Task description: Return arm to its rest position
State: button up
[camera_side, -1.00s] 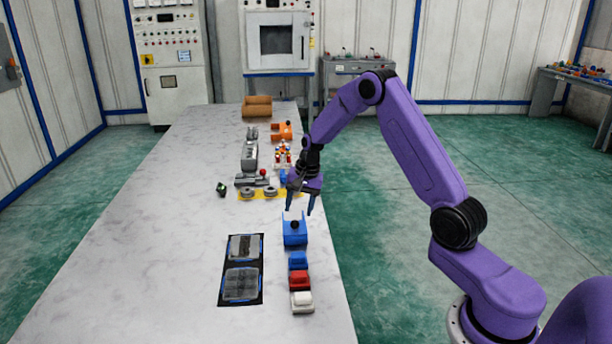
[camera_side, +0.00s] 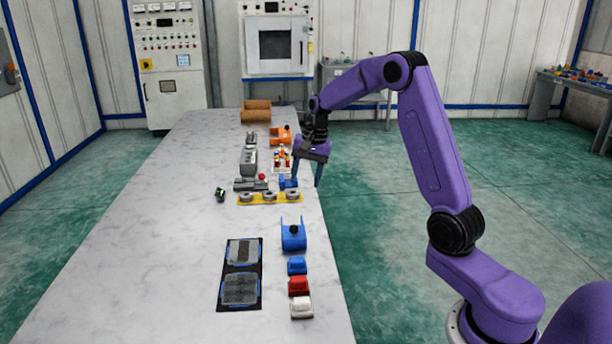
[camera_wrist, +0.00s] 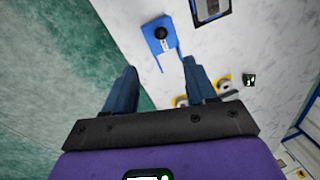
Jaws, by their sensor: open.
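My gripper (camera_side: 307,178) is open and empty, raised above the right edge of the table in the side view. In the wrist view my gripper (camera_wrist: 160,80) shows two spread blue fingers with nothing between them. Below it in the side view lies a yellow strip (camera_side: 256,201) with several grey round parts. A blue part with a dark knob (camera_side: 293,238) stands on the table nearer the camera; it also shows in the wrist view (camera_wrist: 161,40), ahead of the fingers and apart from them.
A black tray (camera_side: 226,290) with two grey panels lies on the table (camera_side: 150,255). Blue (camera_side: 297,265), red (camera_side: 299,286) and white (camera_side: 302,307) blocks line the right edge. Grey parts (camera_side: 249,161), an orange part (camera_side: 280,136) and a brown holder (camera_side: 256,111) stand farther back. The left side of the table is clear.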

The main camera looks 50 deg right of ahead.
jog(key=shift+a, duration=0.1)
jog(key=s+a+r+n+g, duration=0.1)
jog(key=s+a+r+n, duration=0.2)
jog(key=s+a+n, duration=1.2)
jog(key=s+n, duration=0.2)
jog(key=s, duration=0.4)
jog(key=s+a+f+n, duration=0.1)
jog(key=s+a+n, duration=0.1)
jog(key=s, duration=0.6)
jog(key=s+a+n, duration=0.2)
jog(key=s+n, duration=0.2)
jog(key=s, duration=0.4)
jog(key=shift+s+a+f+n+g+h, duration=0.15)
jog(key=shift+s+a+n+g+h, duration=0.15)
jog(key=shift+n+h, duration=0.1)
